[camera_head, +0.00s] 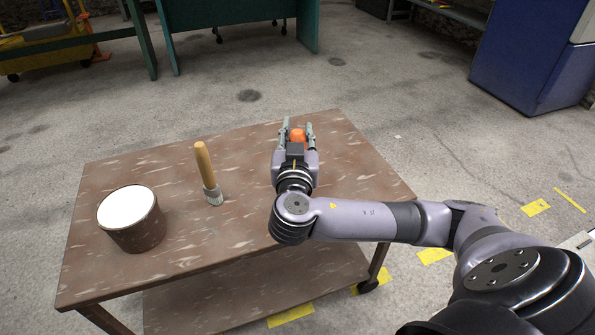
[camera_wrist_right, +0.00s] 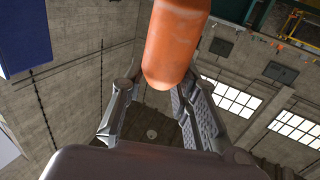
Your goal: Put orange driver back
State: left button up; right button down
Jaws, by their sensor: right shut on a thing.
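My right gripper (camera_head: 297,125) is over the far part of the brown table, its fingers pointing away from me. It is shut on the orange driver (camera_head: 298,134), whose orange top shows between the two fingers. In the right wrist view the driver's rounded orange handle (camera_wrist_right: 172,45) comes in from the top edge, in front of my gripper's fingers (camera_wrist_right: 155,95). The rest of the driver is hidden or out of frame. I cannot tell whether it touches the table. My left gripper is not in view.
Table space right of the gripper is clear. A teal bench (camera_head: 235,40) and a blue cabinet (camera_head: 530,60) stand beyond.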

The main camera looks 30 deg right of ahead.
notch_tip(320, 180, down, 6)
jog(key=shift+r+b, duration=0.15)
jog(key=shift+b, duration=0.3)
notch_tip(320, 180, down, 3)
jog(key=shift+r+b, duration=0.2)
jog(key=shift+b, duration=0.15)
jog(key=shift+f, duration=0.4)
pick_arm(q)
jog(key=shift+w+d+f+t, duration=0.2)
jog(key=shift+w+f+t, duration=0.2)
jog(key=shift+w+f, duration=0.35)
pick_arm(e)
jog(key=shift+r, duration=0.1)
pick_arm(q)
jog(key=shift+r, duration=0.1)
pick_arm(e)
jog(key=c, duration=1.2)
grip_release()
jog(key=shift+c, duration=0.2)
